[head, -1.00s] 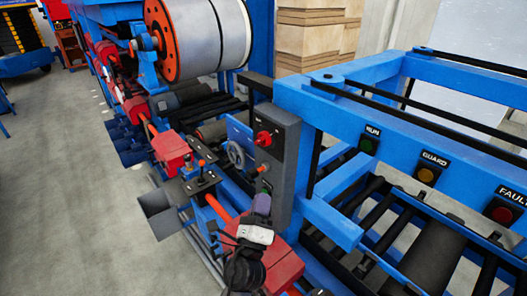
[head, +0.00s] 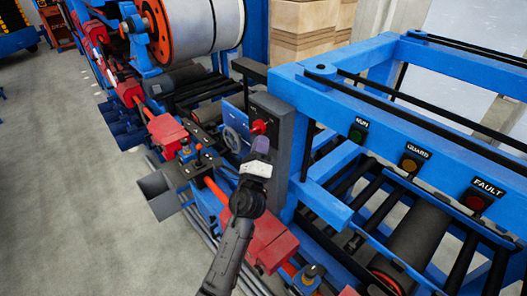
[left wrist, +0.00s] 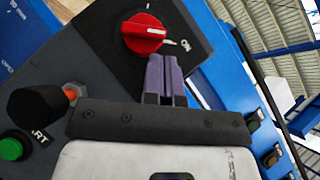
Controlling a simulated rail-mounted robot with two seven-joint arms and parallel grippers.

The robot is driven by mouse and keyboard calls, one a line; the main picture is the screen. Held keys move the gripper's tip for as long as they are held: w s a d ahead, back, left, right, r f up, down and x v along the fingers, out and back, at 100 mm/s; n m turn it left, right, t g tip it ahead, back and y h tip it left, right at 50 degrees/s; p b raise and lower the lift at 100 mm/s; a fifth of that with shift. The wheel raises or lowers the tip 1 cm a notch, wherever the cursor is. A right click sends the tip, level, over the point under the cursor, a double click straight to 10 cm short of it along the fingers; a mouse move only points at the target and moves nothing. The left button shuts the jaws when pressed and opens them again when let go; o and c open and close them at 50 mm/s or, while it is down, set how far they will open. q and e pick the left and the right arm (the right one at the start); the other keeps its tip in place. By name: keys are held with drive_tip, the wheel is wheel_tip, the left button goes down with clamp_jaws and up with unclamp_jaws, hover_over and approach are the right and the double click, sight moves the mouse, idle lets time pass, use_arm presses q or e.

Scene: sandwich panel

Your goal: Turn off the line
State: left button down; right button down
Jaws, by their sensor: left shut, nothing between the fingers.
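A grey control box (head: 285,158) stands upright beside the blue frame. A red rotary knob (head: 259,127) sits on its upper face. In the left wrist view the knob (left wrist: 143,35) is close up, with its white mark at the right, beside the "ON" label. My left gripper (head: 261,146) is shut and empty, its purple fingers just below the knob. In the left wrist view the fingertips (left wrist: 166,62) lie at the knob's lower right edge; I cannot tell whether they touch. My right gripper is not in view.
A green button (left wrist: 12,149) and a black knobbed lever (left wrist: 36,105) are at lower left in the wrist view. RUN (head: 356,135), GUARD (head: 409,164) and FAULT (head: 475,202) lamps line the blue frame. Rollers lie below. Open floor (head: 80,210) is at the left.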

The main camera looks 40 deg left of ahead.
use_arm(q)
drive_tip(key=shift+w+a+r, duration=0.15)
drive_tip(key=shift+a+r, duration=0.3)
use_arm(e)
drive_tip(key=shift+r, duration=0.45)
use_arm(q)
drive_tip(key=shift+p, duration=0.3)
